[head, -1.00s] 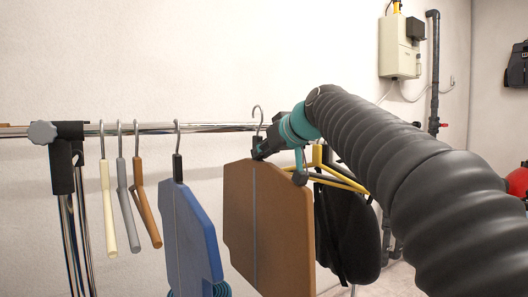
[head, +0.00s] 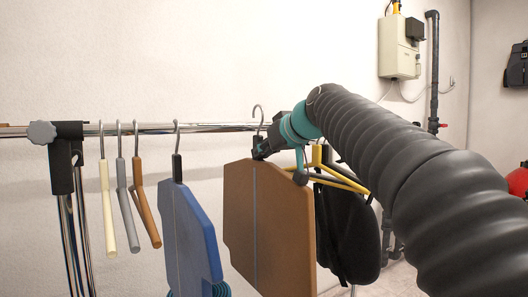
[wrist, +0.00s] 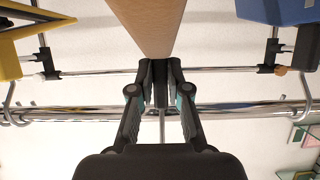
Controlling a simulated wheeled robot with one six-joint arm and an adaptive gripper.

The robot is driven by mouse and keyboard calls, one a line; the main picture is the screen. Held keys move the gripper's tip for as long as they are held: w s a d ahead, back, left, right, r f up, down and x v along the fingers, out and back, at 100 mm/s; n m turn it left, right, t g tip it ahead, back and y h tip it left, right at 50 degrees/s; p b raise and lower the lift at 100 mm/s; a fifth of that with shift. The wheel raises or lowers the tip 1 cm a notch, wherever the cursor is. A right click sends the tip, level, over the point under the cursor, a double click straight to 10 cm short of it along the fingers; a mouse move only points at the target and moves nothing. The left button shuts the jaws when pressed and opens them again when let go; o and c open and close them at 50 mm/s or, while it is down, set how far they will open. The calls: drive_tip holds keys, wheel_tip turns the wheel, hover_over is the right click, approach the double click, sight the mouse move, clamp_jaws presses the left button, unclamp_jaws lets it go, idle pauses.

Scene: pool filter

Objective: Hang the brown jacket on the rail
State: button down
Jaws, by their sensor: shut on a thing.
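The brown jacket (head: 265,225) is a flat brown panel hanging upright between the blue jacket and a dark one. My gripper (head: 261,148) is shut on the dark neck of its hanger, just above the panel. The hanger's metal hook (head: 257,117) rises above the gripper, its top higher than the line of the rail (head: 225,127). I cannot tell whether the hook is around the rail or only in front of it. In the wrist view the closed fingers (wrist: 160,88) are below the brown panel (wrist: 147,25), and the rail (wrist: 250,108) crosses behind them.
A blue jacket (head: 190,235) hangs left of the brown one. Further left are cream, grey and brown hangers (head: 145,200) and a rack post (head: 63,170). A yellow hanger (head: 320,165) and a black garment (head: 345,232) are close on the right. Rail is bare between blue and brown jackets.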

sight(260, 164)
drive_tip(key=shift+w+a, duration=0.25)
drive_tip(key=shift+w, duration=0.05)
drive_tip(key=shift+w+a+f+b, duration=0.1)
drive_tip(key=shift+w+f+b, duration=0.15)
drive_tip(key=shift+f, duration=0.2)
drive_tip(key=shift+w+a+f+b, duration=0.15)
drive_tip(key=shift+f+b, duration=0.15)
drive_tip(key=shift+f, duration=0.15)
drive_tip(key=shift+w+a+f+b, duration=0.15)
drive_tip(key=shift+f+b, duration=0.15)
drive_tip(key=shift+f, duration=0.15)
idle(0.9)
drive_tip(key=shift+s+d+f+b, duration=0.1)
drive_tip(key=shift+f+b, duration=0.2)
drive_tip(key=shift+b, duration=0.05)
idle(0.5)
drive_tip(key=c, duration=1.1)
unclamp_jaws()
drive_tip(key=shift+o, duration=0.2)
drive_tip(key=shift+f, duration=0.1)
drive_tip(key=v, duration=1.2)
